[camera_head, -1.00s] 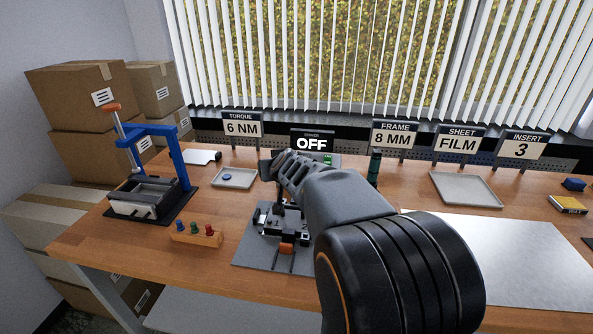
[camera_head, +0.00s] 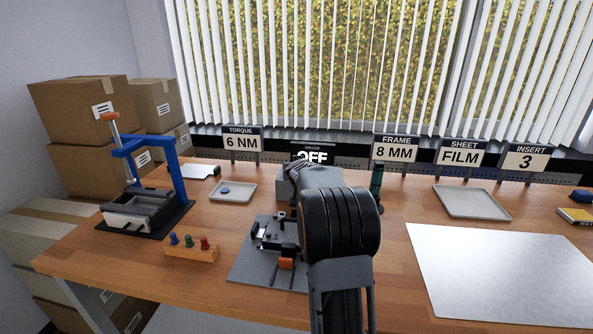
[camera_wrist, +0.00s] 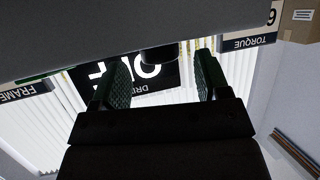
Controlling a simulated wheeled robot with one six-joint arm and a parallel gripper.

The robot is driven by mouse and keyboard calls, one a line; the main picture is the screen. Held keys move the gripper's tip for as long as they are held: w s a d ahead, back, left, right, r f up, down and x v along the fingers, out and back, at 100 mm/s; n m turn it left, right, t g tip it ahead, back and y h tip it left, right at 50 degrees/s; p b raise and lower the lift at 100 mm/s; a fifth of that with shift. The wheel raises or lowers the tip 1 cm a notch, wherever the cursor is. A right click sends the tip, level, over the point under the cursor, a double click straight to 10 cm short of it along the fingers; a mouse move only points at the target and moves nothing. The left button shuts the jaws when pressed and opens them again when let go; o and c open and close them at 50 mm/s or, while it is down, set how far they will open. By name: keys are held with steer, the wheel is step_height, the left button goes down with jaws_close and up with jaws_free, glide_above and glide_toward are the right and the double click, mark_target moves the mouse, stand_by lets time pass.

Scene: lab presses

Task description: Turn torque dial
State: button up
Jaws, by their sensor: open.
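The driver's dark display (camera_head: 313,152) stands at the back of the bench and reads OFF, partly covered by my arm. It shows upside down in the wrist view (camera_wrist: 150,82). A torque sign (camera_head: 242,143) left of it reads 6 NM. A grey box (camera_head: 283,187) shows below the display, mostly behind my arm. My gripper (camera_wrist: 161,72) is open, its two green-grey pads apart in front of the display. A short dark round part (camera_wrist: 158,54), possibly the dial, shows between the pads; I cannot tell whether they touch it. In the head view my arm hides the fingers.
A fixture on a grey plate (camera_head: 262,262) lies just left of my arm. A blue press (camera_head: 180,170) and a wooden block with coloured pegs (camera_head: 190,250) stand further left. A green bottle (camera_head: 376,180) is close on the right. A metal sheet (camera_head: 490,270) lies at right.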

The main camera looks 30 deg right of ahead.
steer(key=shift+w+d+f, duration=0.25)
steer(key=shift+w+d, duration=0.05)
steer(key=shift+w, duration=0.2)
steer(key=shift+r, duration=0.1)
steer(key=c, duration=0.9)
